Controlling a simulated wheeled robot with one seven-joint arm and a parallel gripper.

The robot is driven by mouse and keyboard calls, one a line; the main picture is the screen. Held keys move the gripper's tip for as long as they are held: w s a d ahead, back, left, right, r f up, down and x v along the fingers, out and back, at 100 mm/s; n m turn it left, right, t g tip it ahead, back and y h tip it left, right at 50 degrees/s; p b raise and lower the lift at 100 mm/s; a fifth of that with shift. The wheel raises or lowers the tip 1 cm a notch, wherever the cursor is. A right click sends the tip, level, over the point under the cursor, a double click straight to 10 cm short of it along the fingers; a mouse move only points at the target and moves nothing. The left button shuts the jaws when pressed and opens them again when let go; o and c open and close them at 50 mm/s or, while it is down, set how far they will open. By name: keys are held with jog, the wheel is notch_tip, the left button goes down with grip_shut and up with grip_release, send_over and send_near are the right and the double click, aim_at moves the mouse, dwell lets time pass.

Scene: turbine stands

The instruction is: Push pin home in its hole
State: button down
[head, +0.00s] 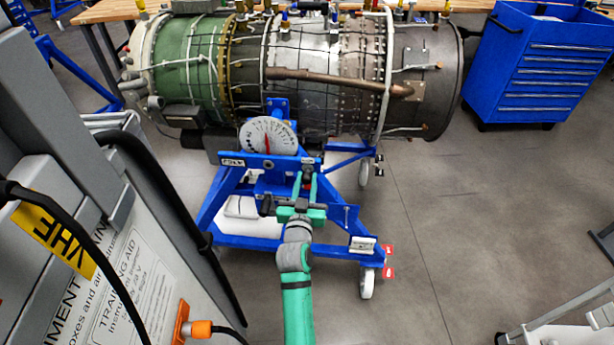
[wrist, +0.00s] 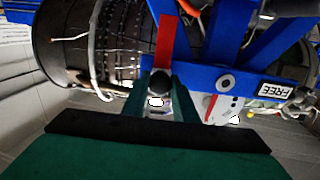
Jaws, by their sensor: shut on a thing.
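My gripper (head: 305,182) reaches the front of the blue turbine stand (head: 225,205), just below and right of the round white dial. Its green fingers are closed around a small dark rounded piece, which looks like the pin's head (wrist: 160,82) in the wrist view, where the gripper (wrist: 160,98) also shows. The pin is at the stand's blue frame. Its shank and the hole are hidden, so I cannot tell how deep it sits. A red strip (wrist: 167,38) shows on the frame just beyond the pin.
The turbine engine (head: 310,75) lies across the stand above my gripper. The dial (head: 267,137) has a red needle. A grey training-aid cabinet (head: 130,270) stands left. A blue drawer cabinet (head: 545,65) stands back right.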

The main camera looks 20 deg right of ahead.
jog(key=shift+s+a, duration=0.25)
jog(key=shift+s, duration=0.35)
jog(key=v, duration=0.7)
dwell(1.1)
jog(key=shift+a, duration=0.15)
jog(key=w+a+n, duration=0.3)
jog(key=a+n, duration=0.1)
jog(key=a, duration=0.8)
jog(key=shift+n, duration=0.3)
jog(key=x, duration=0.4)
jog(key=shift+w+a, duration=0.2)
jog(key=shift+w, duration=0.05)
jog(key=shift+d, duration=0.15)
jog(key=shift+w, duration=0.25)
jog(key=shift+w+d, duration=0.15)
jog(key=shift+w, duration=0.05)
